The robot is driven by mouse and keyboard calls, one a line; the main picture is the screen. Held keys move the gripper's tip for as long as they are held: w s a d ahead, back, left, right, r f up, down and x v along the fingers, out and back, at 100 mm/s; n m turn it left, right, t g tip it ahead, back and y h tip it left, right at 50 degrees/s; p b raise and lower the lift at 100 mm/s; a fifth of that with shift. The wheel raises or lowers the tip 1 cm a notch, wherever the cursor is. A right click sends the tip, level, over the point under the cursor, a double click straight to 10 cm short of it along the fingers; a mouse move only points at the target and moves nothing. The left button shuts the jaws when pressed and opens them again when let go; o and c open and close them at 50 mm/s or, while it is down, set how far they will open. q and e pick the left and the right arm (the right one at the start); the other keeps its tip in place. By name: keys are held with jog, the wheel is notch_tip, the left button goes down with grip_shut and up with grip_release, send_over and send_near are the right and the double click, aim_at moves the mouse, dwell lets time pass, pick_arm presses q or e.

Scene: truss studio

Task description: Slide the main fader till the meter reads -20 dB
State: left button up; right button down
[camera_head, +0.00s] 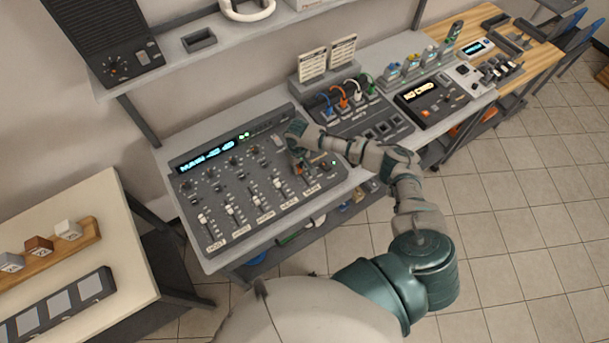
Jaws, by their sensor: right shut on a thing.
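The mixing console (215,215) lies on a grey bench, with a row of faders along its front. Its lit meter display (208,157) reads MAIN and a negative dB value; the digits are too blurred to be sure of. My right gripper (299,162) is at the rightmost fader strip, shut on what appears to be the main fader's cap. The gripper hides that cap. The label (312,190) below that strip is small and hard to read. My left gripper is out of view.
Other fader caps, such as the far left one (203,219), stand close by on the left. A patch panel with coloured cables (345,101) and a black recorder (430,100) stand to the right. A shelf with a speaker (105,40) hangs above.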

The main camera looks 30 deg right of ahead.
jog(key=shift+w+d, duration=0.2)
jog(key=shift+w, duration=0.1)
jog(key=c, duration=1.1)
grip_release()
jog(key=shift+s+a+r, duration=0.1)
jog(key=shift+s+a, duration=0.05)
jog(key=shift+s, duration=0.05)
notch_tip(320, 180, up, 12)
jog(key=shift+f, duration=0.1)
